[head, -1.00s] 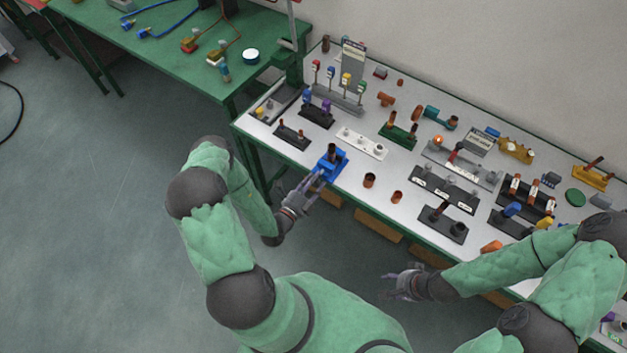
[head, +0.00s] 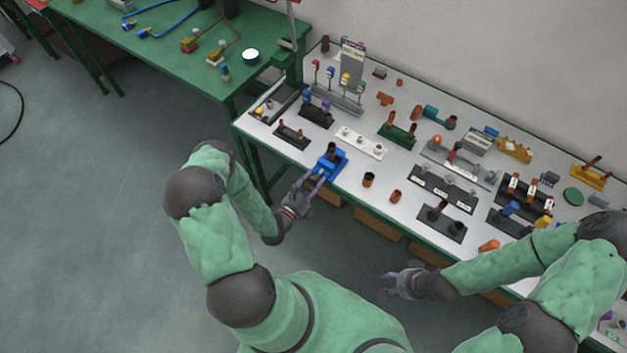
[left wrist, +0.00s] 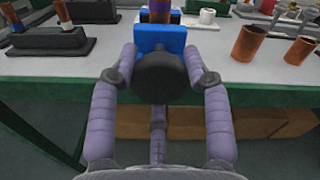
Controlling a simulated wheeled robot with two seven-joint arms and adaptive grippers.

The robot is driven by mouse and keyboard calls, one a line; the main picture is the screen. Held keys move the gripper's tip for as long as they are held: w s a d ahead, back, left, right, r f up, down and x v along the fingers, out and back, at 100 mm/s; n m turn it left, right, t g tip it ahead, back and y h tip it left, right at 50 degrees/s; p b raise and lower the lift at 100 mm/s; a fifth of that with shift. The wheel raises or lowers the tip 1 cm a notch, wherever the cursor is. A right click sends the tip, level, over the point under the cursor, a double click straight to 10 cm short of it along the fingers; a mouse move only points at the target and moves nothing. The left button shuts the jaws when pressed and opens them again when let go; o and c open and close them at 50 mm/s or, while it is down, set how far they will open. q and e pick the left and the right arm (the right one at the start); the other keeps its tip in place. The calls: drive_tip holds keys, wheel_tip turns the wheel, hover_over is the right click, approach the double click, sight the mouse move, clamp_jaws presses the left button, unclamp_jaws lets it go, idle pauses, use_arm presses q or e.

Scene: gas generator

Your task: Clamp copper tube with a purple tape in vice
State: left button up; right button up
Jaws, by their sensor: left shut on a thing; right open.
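The blue vice (head: 334,161) stands at the front edge of the white-topped bench. A brown copper tube (head: 331,149) stands upright in it; the left wrist view shows the tube (left wrist: 160,5) with a purple band, cut off by the top edge. My left gripper (head: 316,182) reaches the front of the vice. In the left wrist view its fingers (left wrist: 161,70) are shut on the vice's dark round knob (left wrist: 158,82), one finger on each side. Whether the jaws press on the tube is hidden. My right gripper (head: 388,283) is open and empty, off the bench's front edge.
Two copper cups (head: 369,180) stand right of the vice. A black holder (head: 291,135) is to its left, and a white holder (head: 362,143) is behind it. More fixtures crowd the bench further right. The floor at left is clear.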

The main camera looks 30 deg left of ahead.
use_arm(q)
drive_tip(key=m, duration=0.4)
drive_tip(key=shift+s+d+f+m, duration=0.25)
drive_tip(key=shift+d+f+m, duration=0.05)
drive_tip(key=shift+d+f, duration=0.1)
drive_tip(key=shift+a+m, duration=0.15)
drive_tip(key=shift+m, duration=2.05)
drive_tip(key=shift+f, duration=0.1)
drive_tip(key=o, duration=1.1)
drive_tip(key=shift+a, duration=0.25)
drive_tip(key=shift+w+r, duration=0.1)
drive_tip(key=shift+r, duration=0.1)
drive_tip(key=s, duration=0.8)
drive_tip(key=s+a, duration=0.1)
drive_tip(key=s, duration=0.3)
